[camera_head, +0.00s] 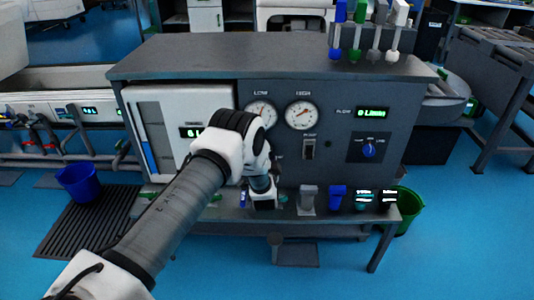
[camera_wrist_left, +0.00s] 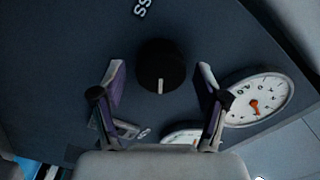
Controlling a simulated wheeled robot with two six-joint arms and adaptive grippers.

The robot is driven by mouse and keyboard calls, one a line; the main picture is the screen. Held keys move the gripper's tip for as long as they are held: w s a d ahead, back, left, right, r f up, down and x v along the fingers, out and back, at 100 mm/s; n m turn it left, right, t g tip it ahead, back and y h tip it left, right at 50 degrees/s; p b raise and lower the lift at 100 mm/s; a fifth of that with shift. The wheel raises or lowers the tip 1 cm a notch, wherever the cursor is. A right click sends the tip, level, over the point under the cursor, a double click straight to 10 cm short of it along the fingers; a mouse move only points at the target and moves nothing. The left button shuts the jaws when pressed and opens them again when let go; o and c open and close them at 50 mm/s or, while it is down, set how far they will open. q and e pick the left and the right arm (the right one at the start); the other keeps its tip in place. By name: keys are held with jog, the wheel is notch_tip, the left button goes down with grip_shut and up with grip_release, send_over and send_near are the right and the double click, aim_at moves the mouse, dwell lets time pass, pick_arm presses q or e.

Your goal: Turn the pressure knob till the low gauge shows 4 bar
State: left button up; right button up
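The black pressure knob (camera_wrist_left: 160,66) shows in the left wrist view on the dark panel, with a white pointer line toward the picture's bottom. My left gripper (camera_wrist_left: 161,72) is open, one finger at each side of the knob, with visible gaps. In the head view my left arm's wrist hides the knob and the gripper fingers. The low gauge (camera_head: 261,113) is partly behind my wrist; its reading is too small to tell. The high gauge (camera_head: 301,115) is right of it. My right gripper is not in view.
A switch (camera_head: 310,149) sits below the high gauge and a blue knob (camera_head: 369,150) farther right. A white framed panel (camera_head: 170,130) is on the left. Several small fittings stand on the front ledge (camera_head: 330,217). A green bucket (camera_head: 408,210) is at the right.

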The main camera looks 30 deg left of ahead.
pick_arm(q)
jog(key=v, duration=1.2)
jog(key=shift+s, duration=0.1)
jog(key=s+d+f+g+h, duration=0.3)
jog(key=s+d+f+g, duration=0.1)
jog(key=s+f, duration=0.4)
jog(key=s+d+f+g+h, duration=0.35)
jog(key=s+f, duration=0.25)
jog(key=s, duration=0.3)
jog(key=s+d+f+n+g+h, duration=0.1)
jog(key=s+d+n+g+h, duration=0.2)
jog(key=s, duration=0.6)
jog(key=s+d+f+n+g, duration=0.15)
jog(key=s+g, duration=0.25)
jog(key=s, duration=0.5)
notch_tip(320, 180, up, 21)
jog(key=s+n+p, duration=0.1)
jog(key=p, duration=2)
jog(key=shift+d+r+g, duration=0.2)
jog(key=shift+d+g, duration=0.15)
